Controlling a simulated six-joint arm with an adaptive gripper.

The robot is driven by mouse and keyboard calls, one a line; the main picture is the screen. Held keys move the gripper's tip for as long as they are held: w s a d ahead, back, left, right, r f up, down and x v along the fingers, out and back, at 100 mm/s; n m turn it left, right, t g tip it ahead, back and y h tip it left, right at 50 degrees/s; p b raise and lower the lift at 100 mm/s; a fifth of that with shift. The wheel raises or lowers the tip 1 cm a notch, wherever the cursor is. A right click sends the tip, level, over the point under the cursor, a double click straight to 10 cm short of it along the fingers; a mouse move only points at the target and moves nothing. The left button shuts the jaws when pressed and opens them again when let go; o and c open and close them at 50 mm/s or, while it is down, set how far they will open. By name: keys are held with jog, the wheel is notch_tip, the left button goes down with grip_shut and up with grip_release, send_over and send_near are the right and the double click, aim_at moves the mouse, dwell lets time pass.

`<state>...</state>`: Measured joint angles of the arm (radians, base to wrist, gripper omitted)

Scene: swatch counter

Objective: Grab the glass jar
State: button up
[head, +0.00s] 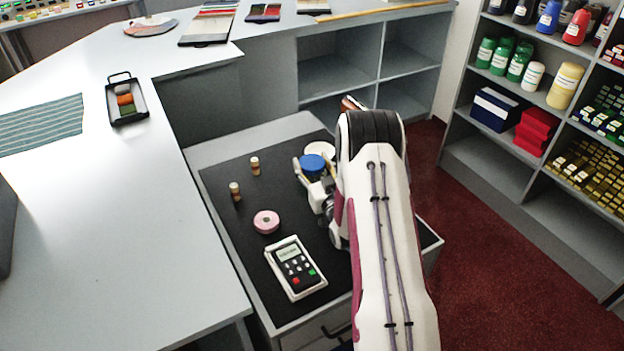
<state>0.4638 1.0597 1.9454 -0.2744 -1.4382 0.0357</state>
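A round blue lid (312,162) shows on the black mat of the low counter; it looks like the top of the glass jar, but the jar's glass body is mostly hidden below the lid and behind my gripper. My gripper (314,168) is at the lid, with one finger on its left side and the other on its right. The fingers are spread around it. I cannot tell whether they touch the jar.
On the black mat (228,177) are two small corked vials (235,191) (255,166), a pink roll (266,221) and a card terminal (296,268). A white round item (320,149) lies just behind the lid. Shelves (525,183) stand right.

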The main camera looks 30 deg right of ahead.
jog(key=c, duration=0.9)
jog(key=shift+r, duration=0.15)
jog(key=shift+r, duration=4.9)
